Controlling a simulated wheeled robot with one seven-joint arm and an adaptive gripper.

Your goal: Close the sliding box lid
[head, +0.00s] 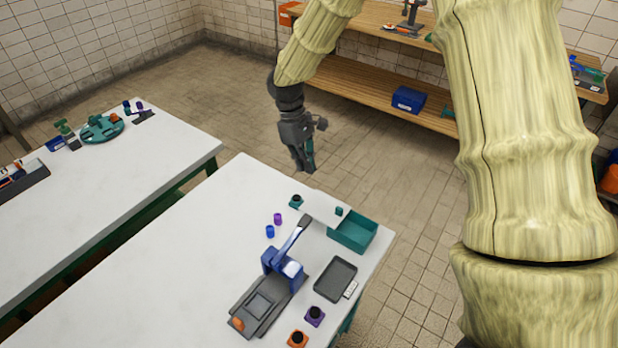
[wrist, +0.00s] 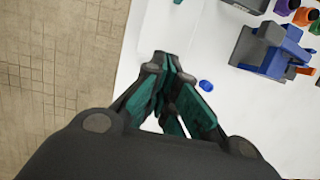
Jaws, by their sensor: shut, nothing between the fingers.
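A teal open-topped box (head: 352,231) stands near the back right corner of the white table. A small teal piece (head: 339,211) shows at its back left side; I cannot tell whether it belongs to the lid. No lid can be made out clearly. My gripper (head: 305,168) points down by the table's back edge, beyond the box and up to its left, apart from it. Its fingers are together and empty, as the wrist view (wrist: 172,68) shows. The box is not recognisable in the wrist view.
A blue and grey lever press (head: 283,265) stands in front of the box, with a dark tray (head: 335,279) beside it. A purple cup (head: 278,219), a blue cup (head: 270,231) and a teal part (head: 296,201) stand near the back. The table's left part is clear.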

